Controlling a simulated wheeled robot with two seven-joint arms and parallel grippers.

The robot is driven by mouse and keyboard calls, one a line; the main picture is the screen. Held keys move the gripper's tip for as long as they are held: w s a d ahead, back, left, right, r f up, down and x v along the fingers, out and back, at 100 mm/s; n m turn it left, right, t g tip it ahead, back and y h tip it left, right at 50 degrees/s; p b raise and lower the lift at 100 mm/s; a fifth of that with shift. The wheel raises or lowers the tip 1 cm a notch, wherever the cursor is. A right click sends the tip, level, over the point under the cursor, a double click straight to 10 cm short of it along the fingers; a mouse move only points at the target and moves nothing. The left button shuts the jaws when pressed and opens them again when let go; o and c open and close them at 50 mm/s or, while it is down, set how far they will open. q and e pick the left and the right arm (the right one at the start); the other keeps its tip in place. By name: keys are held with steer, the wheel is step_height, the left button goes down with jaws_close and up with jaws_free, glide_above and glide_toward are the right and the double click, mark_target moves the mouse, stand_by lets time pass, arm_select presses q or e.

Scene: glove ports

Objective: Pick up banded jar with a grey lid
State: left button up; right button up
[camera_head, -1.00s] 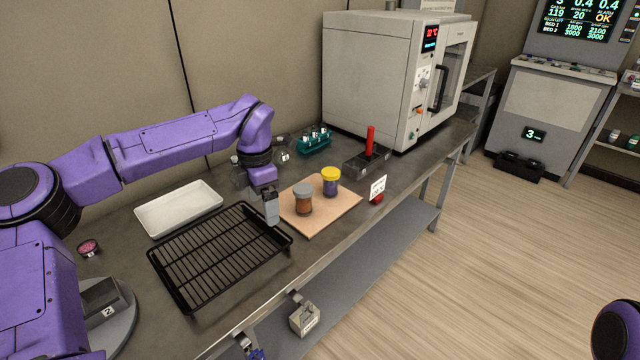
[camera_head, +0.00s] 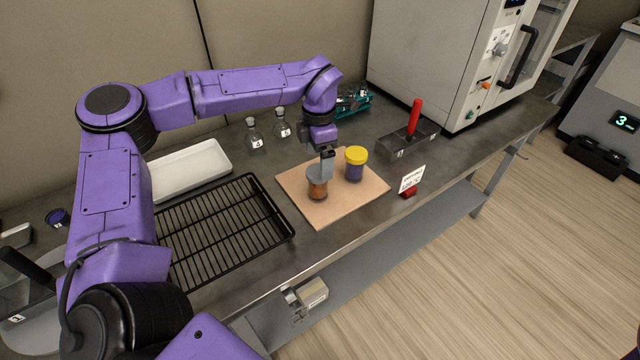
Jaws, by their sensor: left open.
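The banded jar with a grey lid (camera_head: 317,190) stands upright on a tan board (camera_head: 350,205). Its body is brown-orange. My left gripper (camera_head: 326,165) points down at the jar, with its fingers over and just behind the lid. The fingers overlap the lid's right side in this view, so I cannot tell whether they touch it. The left gripper is open and holds nothing. My right gripper is out of view.
A jar with a yellow lid (camera_head: 355,164) stands close on the right on the same board. A black rack (camera_head: 222,230) lies left of the board. A sign (camera_head: 412,180) stands at the bench's front edge. Glass flasks (camera_head: 282,124) stand behind.

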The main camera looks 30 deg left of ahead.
mark_target(318, 171)
arm_select(q)
steer(key=shift+s+d+f+p, duration=0.1)
steer(key=shift+s+f+p, duration=0.1)
steer(key=shift+f, duration=1)
steer(key=shift+s+d+f+p, duration=0.1)
steer(key=shift+s+f+p, duration=0.1)
steer(key=shift+f, duration=0.95)
steer(key=c, duration=1.2)
steer(key=shift+r, duration=0.15)
